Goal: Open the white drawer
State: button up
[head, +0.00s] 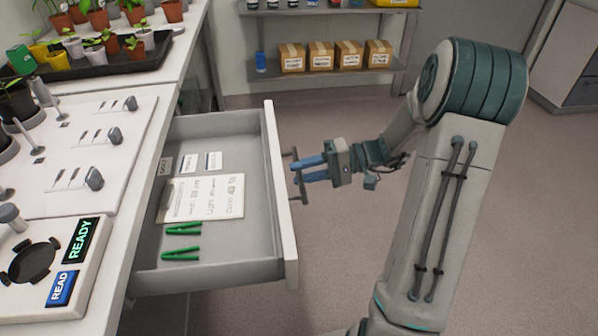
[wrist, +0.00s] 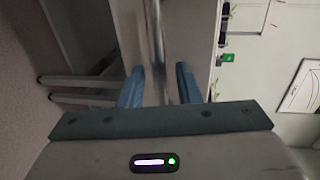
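The white drawer (head: 288,215) is pulled well out from under the left counter, with its inside in full view. Its dark bar handle (head: 304,196) runs along the front face. My gripper (head: 299,170) is at the handle, on the outer side of the drawer front. Its two blue fingers are spread apart. In the wrist view, the handle bar (wrist: 158,45) shows between the fingers of my gripper (wrist: 158,80), with gaps beside it. I cannot tell whether the fingertips touch the bar.
The drawer holds a label card (head: 215,197) and green tweezers (head: 181,254). The counter (head: 150,125) carries a panel with knobs and a READY sign (head: 82,241). A shelf (head: 330,74) with boxes stands at the back.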

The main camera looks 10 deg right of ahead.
jog(key=p+v, duration=0.1)
jog(key=v, duration=1.1)
jog(key=shift+d, duration=0.25)
jog(key=s+a+r+h+p, duration=0.5)
jog(key=s+r+h+p, duration=0.3)
jog(key=r+p, duration=0.2)
jog(key=s+a+r+t+h+p, duration=0.1)
jog(key=s+a+r+h+p, duration=0.5)
jog(key=r+p, duration=0.4)
notch_tip(320, 180, up, 3)
jog(key=shift+s+n+h, duration=0.3)
jog(key=shift+s+h, duration=0.6)
jog(key=shift+s, duration=0.2)
jog(key=shift+a, duration=0.25)
